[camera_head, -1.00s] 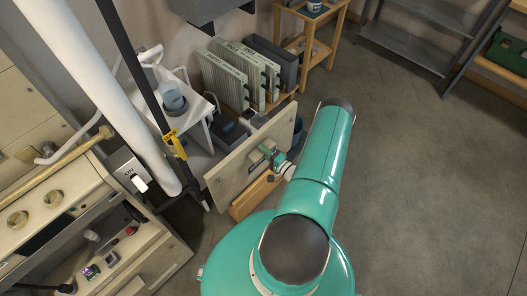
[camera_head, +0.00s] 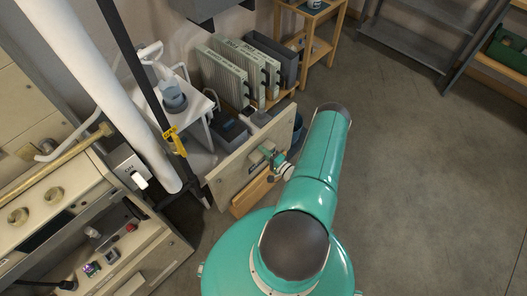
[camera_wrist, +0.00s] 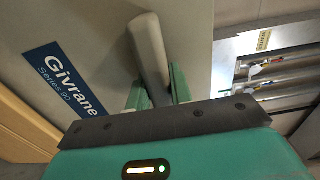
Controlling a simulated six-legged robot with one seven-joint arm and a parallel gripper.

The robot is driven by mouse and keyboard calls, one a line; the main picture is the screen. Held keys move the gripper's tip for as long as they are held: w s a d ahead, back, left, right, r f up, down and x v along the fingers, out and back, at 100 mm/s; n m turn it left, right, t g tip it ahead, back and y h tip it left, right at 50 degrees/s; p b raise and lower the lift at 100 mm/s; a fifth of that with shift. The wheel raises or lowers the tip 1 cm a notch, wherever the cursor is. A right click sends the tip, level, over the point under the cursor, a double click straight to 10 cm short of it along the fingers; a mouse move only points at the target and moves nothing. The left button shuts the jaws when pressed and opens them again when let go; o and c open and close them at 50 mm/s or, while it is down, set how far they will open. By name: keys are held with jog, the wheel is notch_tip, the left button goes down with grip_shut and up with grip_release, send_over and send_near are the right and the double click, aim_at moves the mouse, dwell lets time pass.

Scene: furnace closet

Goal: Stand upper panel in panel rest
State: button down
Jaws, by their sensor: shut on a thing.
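The upper panel (camera_head: 235,170) is a flat beige board, held on edge in front of my arm in the head view. In the wrist view the panel (camera_wrist: 95,25) carries a blue "Givrane Series 90" label and a grey bar handle (camera_wrist: 148,45). My gripper (camera_head: 268,158) is shut on that handle, one teal finger on each side in the wrist view (camera_wrist: 159,90). The panel rest appears to be the low wooden piece (camera_head: 245,198) under the panel; the panel hides part of it. I cannot tell whether the panel's bottom edge touches it.
The furnace (camera_head: 60,215), with knobs and an open lower bay, stands at left beside a white pipe (camera_head: 95,80). A white step stool (camera_head: 200,108) and upright filters (camera_head: 228,75) are behind the panel. The floor (camera_head: 420,190) at right is clear.

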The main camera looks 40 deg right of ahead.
jog(key=shift+f, duration=0.2)
grip_release()
jog(key=shift+f, duration=0.1)
jog(key=shift+s, duration=0.1)
jog(key=s, duration=1.6)
jog(key=shift+s+d, duration=0.25)
jog(key=shift+s, duration=0.15)
dwell(0.8)
jog(key=shift+s, duration=0.1)
dwell(0.8)
